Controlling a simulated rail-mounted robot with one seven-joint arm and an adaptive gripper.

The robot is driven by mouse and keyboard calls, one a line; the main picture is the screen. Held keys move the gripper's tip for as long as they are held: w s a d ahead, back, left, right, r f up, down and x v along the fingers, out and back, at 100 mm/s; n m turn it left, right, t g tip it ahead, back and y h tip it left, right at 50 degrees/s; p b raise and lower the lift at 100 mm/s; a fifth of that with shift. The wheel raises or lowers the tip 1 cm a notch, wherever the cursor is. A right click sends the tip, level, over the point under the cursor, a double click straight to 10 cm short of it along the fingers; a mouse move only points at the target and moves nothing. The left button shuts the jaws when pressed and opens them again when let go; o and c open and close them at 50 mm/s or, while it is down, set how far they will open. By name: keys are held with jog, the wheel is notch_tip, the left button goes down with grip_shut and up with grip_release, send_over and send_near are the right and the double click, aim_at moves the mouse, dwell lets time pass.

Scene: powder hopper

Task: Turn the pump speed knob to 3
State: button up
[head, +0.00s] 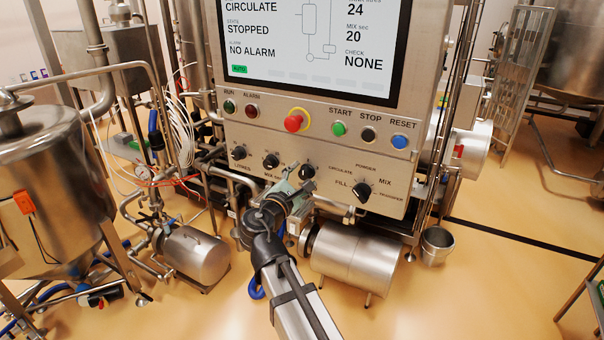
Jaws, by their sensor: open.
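The control panel (230,135) carries a row of small black knobs below the buttons. The left knob (238,152) has a label that looks like LITRES. The middle knob (271,161) has a label that starts with MIX. The third knob (306,172) is right in front of my gripper; its label and scale are hidden by the gripper, so I cannot read its name or setting. It may be the pump speed knob. My gripper (299,180) is open, its fingertips close to the third knob. I cannot tell whether they touch it.
A larger selector knob (361,191) marked FILL, MIX and TRANSFER sits to the right. A red emergency stop (294,122), a green START button (339,129) and a blue RESET button (400,142) are above. The screen (310,40) reads STOPPED. A steel motor (355,257) lies below.

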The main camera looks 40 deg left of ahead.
jog(key=shift+w, duration=0.25)
grip_shut()
